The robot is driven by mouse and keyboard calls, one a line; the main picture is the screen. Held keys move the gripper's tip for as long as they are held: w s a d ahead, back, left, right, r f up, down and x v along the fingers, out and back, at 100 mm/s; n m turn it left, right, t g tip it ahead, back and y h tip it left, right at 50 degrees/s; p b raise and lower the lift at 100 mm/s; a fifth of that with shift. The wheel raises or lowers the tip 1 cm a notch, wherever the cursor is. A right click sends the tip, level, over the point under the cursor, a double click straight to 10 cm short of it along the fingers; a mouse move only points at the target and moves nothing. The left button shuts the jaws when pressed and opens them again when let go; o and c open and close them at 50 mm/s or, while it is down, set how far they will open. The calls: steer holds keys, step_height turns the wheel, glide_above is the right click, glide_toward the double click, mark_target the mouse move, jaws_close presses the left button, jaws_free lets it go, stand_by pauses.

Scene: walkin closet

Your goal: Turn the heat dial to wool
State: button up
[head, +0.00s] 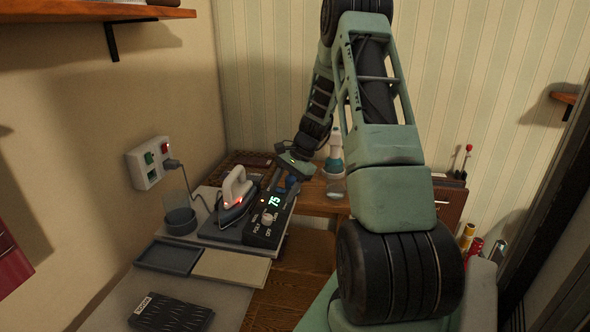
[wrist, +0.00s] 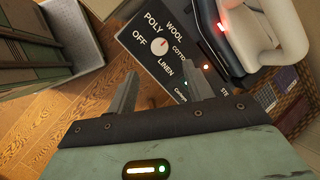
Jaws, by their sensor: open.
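The heat dial is a small round white knob (wrist: 159,44) on a black control panel (wrist: 132,40). Labels OFF, POLY, WOOL, COTTON and LINEN surround it. A thin reddish mark shows on the knob, but I cannot surely tell which label it points to. In the head view the dial (head: 267,217) sits on the panel (head: 262,237) below a lit display reading 75. My gripper (wrist: 160,88) is open and empty, its two fingers apart near the panel, with the dial beyond the gap. In the head view my gripper (head: 293,180) is just behind the panel's far end.
A white iron (head: 235,190) with a red light stands left of the panel. A wall socket (head: 150,162) holds its plug. A clear cup (head: 180,218), shallow trays (head: 168,257) and a dark patterned item (head: 170,313) are nearby. A bottle (head: 334,160) stands behind.

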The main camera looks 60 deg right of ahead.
steer(key=b+v, duration=0.1)
steer(key=v, duration=0.7)
steer(key=shift+r, duration=0.15)
steer(key=shift+d, duration=0.1)
